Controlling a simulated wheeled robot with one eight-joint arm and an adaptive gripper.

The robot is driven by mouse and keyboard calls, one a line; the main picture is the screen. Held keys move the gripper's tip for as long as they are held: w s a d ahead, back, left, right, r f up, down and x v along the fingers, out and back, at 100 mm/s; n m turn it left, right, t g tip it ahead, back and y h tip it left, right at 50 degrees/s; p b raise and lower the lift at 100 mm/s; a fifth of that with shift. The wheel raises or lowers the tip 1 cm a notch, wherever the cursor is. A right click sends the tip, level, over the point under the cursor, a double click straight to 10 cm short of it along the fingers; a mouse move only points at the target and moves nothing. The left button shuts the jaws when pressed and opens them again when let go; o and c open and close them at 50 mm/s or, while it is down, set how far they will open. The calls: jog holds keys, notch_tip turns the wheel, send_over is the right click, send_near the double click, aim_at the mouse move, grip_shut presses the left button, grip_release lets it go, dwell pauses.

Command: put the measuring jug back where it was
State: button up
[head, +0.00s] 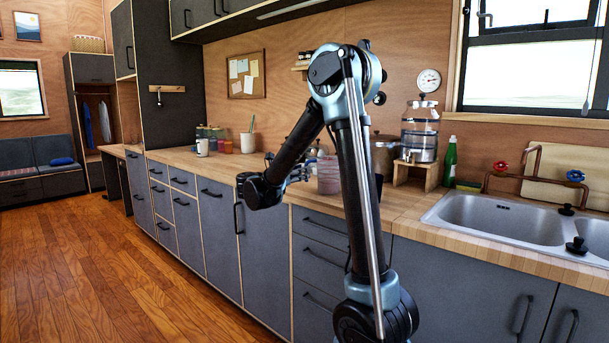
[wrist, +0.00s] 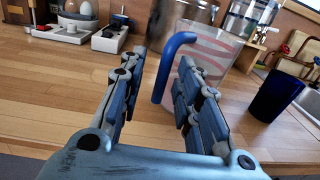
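The measuring jug (wrist: 215,58) is clear with red markings and a blue handle (wrist: 176,62). It stands upright on the wooden counter (wrist: 60,95) in the wrist view. My gripper (wrist: 160,75) is open, its two fingers spread apart. The handle shows between the fingertips, closer to the right finger, which covers part of the jug. I cannot tell whether that finger touches it. In the head view the jug (head: 328,175) is partly hidden behind my arm, and my gripper (head: 297,174) is at its left over the counter.
A dark blue cup (wrist: 276,95) stands right of the jug. A metal pot (wrist: 185,22) and a water dispenser (head: 420,132) on a wooden stand are behind. An egg cooker (wrist: 76,15) is at the back left. The sink (head: 500,217) lies right. The front counter strip is clear.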

jog(key=v, duration=0.8)
notch_tip(320, 180, up, 13)
jog(key=w+n+t+y, duration=0.2)
jog(key=n+t+y, duration=0.85)
jog(key=n, duration=0.85)
jog(key=s+d+f+n+g+y, duration=0.35)
jog(key=s+f+n+g, duration=0.25)
jog(key=s+f+n, duration=0.4)
jog(key=s+d+f+n+g+y, duration=0.2)
jog(key=s+f+n+g+y, duration=0.2)
jog(key=s+f+n+g, duration=0.6)
jog(key=s+d+f+n+g+h, duration=0.2)
jog(key=s+d+f, duration=0.4)
jog(key=s, duration=0.3)
jog(key=s+d+f+n+g+h, duration=0.2)
jog(key=s+d+f+n, duration=0.2)
jog(key=s+f, duration=0.5)
jog(key=shift+s+d+f+n, duration=0.25)
jog(key=shift+s+d, duration=0.25)
jog(key=shift+d, duration=0.75)
jog(key=shift+g, duration=0.25)
